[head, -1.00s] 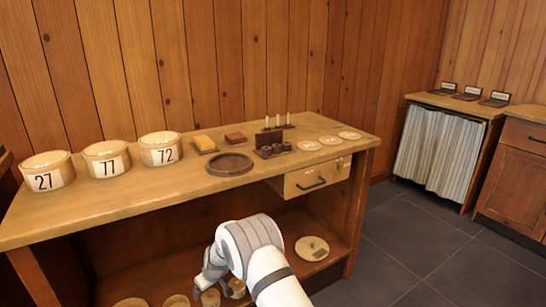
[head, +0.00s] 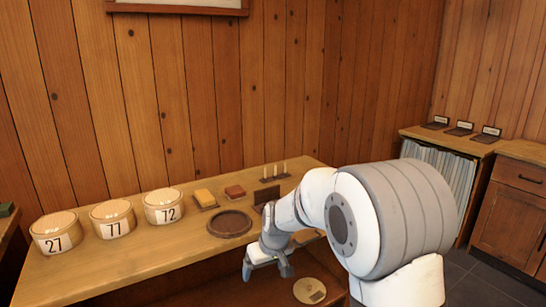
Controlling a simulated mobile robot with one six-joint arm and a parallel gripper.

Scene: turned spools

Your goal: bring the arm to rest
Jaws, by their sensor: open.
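My gripper (head: 266,267) is in the head view at the front edge of the workbench, pointing down, with its jaws open and nothing seen between them. My white and grey arm fills the right middle of the view.
Behind my gripper are a dark round tray (head: 230,223), a yellow block (head: 204,197) and a brown block (head: 234,191). A pale disc (head: 310,290) lies on the lower shelf. A curtained cabinet (head: 445,165) stands right.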

